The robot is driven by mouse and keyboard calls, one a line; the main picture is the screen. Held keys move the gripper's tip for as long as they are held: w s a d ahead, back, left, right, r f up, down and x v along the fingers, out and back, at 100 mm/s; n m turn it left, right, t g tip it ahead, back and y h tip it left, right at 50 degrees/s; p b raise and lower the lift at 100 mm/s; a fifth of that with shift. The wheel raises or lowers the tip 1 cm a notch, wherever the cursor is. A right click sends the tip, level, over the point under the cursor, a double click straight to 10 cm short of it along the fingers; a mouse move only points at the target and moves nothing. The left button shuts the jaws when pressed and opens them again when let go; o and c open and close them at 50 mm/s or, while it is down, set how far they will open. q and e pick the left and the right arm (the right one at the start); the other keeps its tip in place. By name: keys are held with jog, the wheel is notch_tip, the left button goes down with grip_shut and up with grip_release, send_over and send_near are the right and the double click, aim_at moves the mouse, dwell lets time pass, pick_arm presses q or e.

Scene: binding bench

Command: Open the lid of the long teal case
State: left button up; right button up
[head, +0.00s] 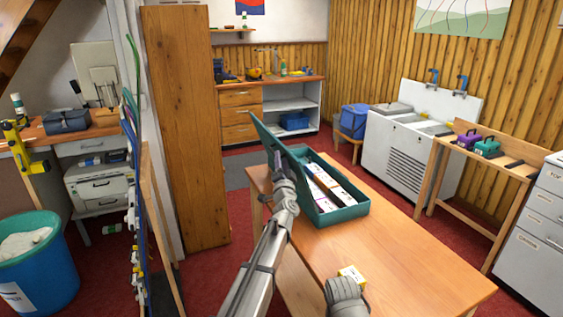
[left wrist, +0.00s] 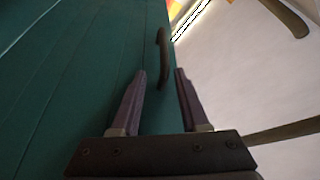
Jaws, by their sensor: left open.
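The long teal case (head: 345,213) stands on the wooden table. Its lid (head: 264,134) is raised and tilted up on the left side, so the inside shows with several white and dark boxes (head: 325,185) in it. My left gripper (head: 280,160) is at the raised lid, in front of part of it. In the left wrist view the lid (left wrist: 70,70) fills the left side. A dark curved handle (left wrist: 162,50) shows just ahead of and between the open, empty fingertips (left wrist: 160,75). Whether they touch it I cannot tell.
The wooden table (head: 415,270) is mostly clear to the right of the case. A tall wooden cabinet (head: 185,130) stands behind left.

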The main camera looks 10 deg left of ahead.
pick_arm(q)
jog(key=b+v, duration=0.1)
jog(key=v, duration=0.7)
jog(key=shift+s+b, duration=0.3)
jog(key=shift+s, duration=0.05)
dwell(0.5)
